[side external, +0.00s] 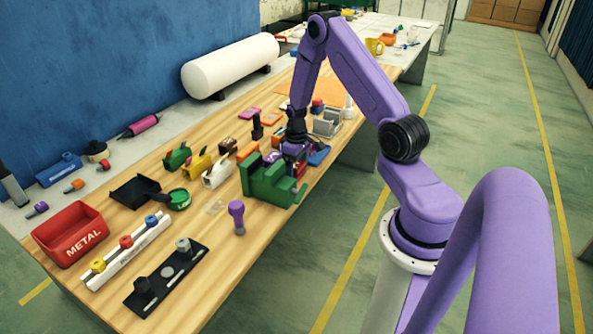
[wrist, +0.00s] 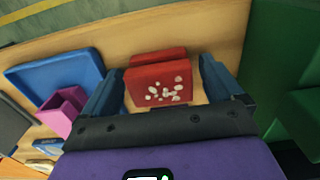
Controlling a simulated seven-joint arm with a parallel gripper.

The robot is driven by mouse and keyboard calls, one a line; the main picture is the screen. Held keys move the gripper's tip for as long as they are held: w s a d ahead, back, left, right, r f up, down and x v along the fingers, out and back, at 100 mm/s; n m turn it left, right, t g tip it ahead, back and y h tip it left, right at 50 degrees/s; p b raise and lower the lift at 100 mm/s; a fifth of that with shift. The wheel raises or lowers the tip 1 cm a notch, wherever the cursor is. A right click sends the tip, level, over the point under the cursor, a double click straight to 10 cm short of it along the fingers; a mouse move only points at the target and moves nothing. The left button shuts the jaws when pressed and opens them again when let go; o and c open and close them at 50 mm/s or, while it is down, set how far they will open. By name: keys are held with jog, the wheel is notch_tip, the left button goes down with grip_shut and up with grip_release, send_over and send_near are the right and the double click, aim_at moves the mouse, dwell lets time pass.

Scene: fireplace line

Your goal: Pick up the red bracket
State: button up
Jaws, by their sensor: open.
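The red bracket (wrist: 158,84) shows in the wrist view, with a front face marked by white spots or holes and a second red ridge behind it. It rests on the wooden table top. My gripper (wrist: 161,70) is open, with one dark blue finger on each side of the bracket and a visible gap at both sides. Whether the fingertips reach down beside it is hard to tell. In the side view my gripper (side external: 295,150) is low over the table behind the green vise-like block, and a small red patch (side external: 300,169) shows beneath it, partly hidden.
A large green block (side external: 268,183) stands close by, at the right edge of the wrist view. A blue tray (wrist: 58,75) and a pink part (wrist: 63,110) lie at the left there. A red METAL bin (side external: 70,235) stands at the table's near left.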

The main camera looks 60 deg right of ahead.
aim_at(296, 164)
jog(key=c, duration=1.1)
jog(key=shift+r, duration=0.1)
jog(key=shift+r, duration=0.45)
notch_tip(296, 164, up, 2)
jog(key=shift+r, duration=0.15)
jog(key=s+a+r, duration=0.7)
jog(key=s+r, duration=0.2)
jog(key=s, duration=0.3)
jog(key=shift+r, duration=0.3)
